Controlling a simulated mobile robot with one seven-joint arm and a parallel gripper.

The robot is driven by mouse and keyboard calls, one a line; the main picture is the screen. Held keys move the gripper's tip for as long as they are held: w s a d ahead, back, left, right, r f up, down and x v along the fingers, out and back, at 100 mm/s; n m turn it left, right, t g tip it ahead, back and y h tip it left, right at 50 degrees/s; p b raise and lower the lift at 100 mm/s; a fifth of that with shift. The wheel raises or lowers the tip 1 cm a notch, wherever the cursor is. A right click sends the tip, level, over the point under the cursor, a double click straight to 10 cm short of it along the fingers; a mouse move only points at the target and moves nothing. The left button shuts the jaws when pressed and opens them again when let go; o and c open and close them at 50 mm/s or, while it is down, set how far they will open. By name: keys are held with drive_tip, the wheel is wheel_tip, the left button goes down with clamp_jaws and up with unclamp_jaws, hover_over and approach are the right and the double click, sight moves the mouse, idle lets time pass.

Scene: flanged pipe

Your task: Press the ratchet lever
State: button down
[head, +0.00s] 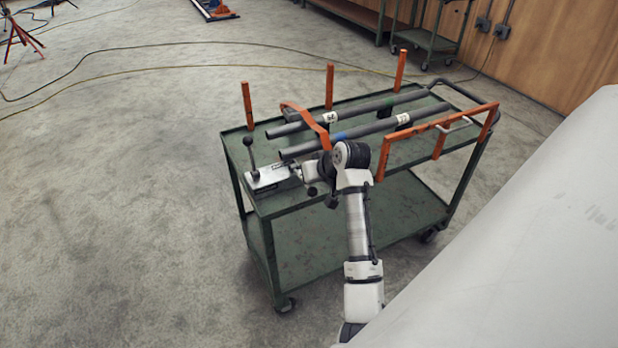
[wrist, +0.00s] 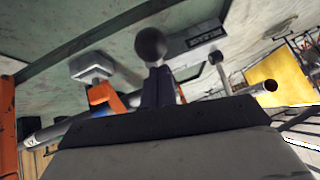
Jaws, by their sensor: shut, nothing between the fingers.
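The ratchet unit (head: 268,179) is a silver-grey block on the near left corner of the green cart. Its lever (head: 251,156) stands up from the left end, a thin dark rod with a black ball knob (head: 248,141). My gripper (head: 296,169) is at the right end of the unit, with the lever to its left; I cannot tell whether it touches the block. In the wrist view, my dark fingers (wrist: 158,88) are together with nothing held. A black ball knob (wrist: 150,46), seemingly the lever's, shows just past the fingertips. The fingers partly hide what is below it.
Two grey pipes (head: 360,130) lie along the cart top (head: 408,150), behind my gripper. Orange posts (head: 247,105) line its far edge. An orange bracket (head: 308,122) rises near my wrist and an orange rail (head: 440,128) stands at right. The floor left of the cart is open.

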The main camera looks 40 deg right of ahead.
sight(311, 188)
drive_tip(key=f+t+b, duration=0.2)
drive_tip(key=b, duration=0.1)
drive_tip(key=f+b, duration=0.1)
drive_tip(key=shift+s+a+f+t+h+b, duration=0.15)
drive_tip(key=shift+s+f+t+h+b, duration=0.15)
drive_tip(key=shift+s+t+b, duration=0.1)
drive_tip(key=shift+f+t+b, duration=0.35)
drive_tip(key=shift+t+b, duration=0.35)
drive_tip(key=shift+b, duration=0.4)
